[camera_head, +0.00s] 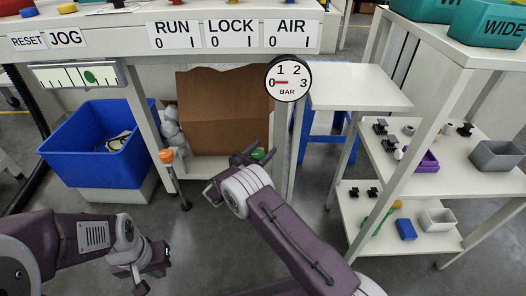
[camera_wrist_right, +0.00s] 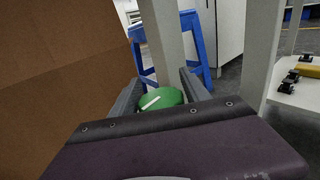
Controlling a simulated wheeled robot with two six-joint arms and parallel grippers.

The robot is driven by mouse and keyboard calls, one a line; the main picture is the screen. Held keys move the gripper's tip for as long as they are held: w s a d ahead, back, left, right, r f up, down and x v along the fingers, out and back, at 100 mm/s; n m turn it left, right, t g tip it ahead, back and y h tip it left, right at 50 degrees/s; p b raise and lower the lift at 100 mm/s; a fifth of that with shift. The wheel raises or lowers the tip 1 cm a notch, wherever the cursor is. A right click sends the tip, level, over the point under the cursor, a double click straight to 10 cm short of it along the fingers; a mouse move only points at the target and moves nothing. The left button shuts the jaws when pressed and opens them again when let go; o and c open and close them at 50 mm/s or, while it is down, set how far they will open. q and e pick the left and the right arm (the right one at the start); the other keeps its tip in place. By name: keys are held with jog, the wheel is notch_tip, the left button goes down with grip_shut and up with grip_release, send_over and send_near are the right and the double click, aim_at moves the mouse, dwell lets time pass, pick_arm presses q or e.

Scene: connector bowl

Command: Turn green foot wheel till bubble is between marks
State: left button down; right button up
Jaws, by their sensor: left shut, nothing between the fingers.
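The level vial (camera_head: 75,76) is a pale strip with dark marks at the bench's left front. Its green bubble (camera_head: 90,76) lies right of the vial's middle. The green foot wheel (camera_head: 258,154) is low by the bench's right leg, and has a white line on top in the right wrist view (camera_wrist_right: 160,99). My right gripper (camera_head: 254,157) is at it, with one finger on each side of the wheel; whether they press on it I cannot tell. My left gripper (camera_head: 154,268) is shut and empty at the lower left, away from the wheels.
An orange foot wheel (camera_head: 166,156) stands by the left leg. A blue bin (camera_head: 95,150) is left of it. A brown cardboard box (camera_head: 223,110) is under the bench, close to my right gripper. A pressure gauge (camera_head: 288,79) hangs above. Shelves with small parts (camera_head: 420,165) stand right.

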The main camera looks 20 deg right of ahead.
jog(key=c, duration=0.9)
jog(key=shift+r+p, duration=0.15)
jog(key=shift+p, duration=0.45)
jog(key=n+t+y+p, duration=0.1)
jog(key=y+p, duration=0.1)
jog(key=n+t+y+p, duration=0.2)
jog(key=p, duration=0.1)
jog(key=a+n+t+y+p, duration=0.1)
jog(key=n+y+p, duration=0.1)
jog(key=shift+w+t+p, duration=0.3)
jog(key=shift+t, duration=0.1)
jog(key=shift+w+a+f+n+t+y+p, duration=0.1)
jog(key=shift+n+t+y+p, duration=0.1)
jog(key=shift+n+y+p, duration=0.3)
jog(key=shift+s+a+f+n+t+y+p, duration=0.1)
jog(key=shift+n+t+y+p, duration=0.15)
jog(key=shift+y, duration=0.45)
jog(key=shift+w+a+n+t+y+p, duration=0.15)
jog(key=shift+n+y+p, duration=0.1)
jog(key=shift+n+y, duration=0.3)
jog(key=shift+y, duration=0.25)
jog(key=o, duration=1.4)
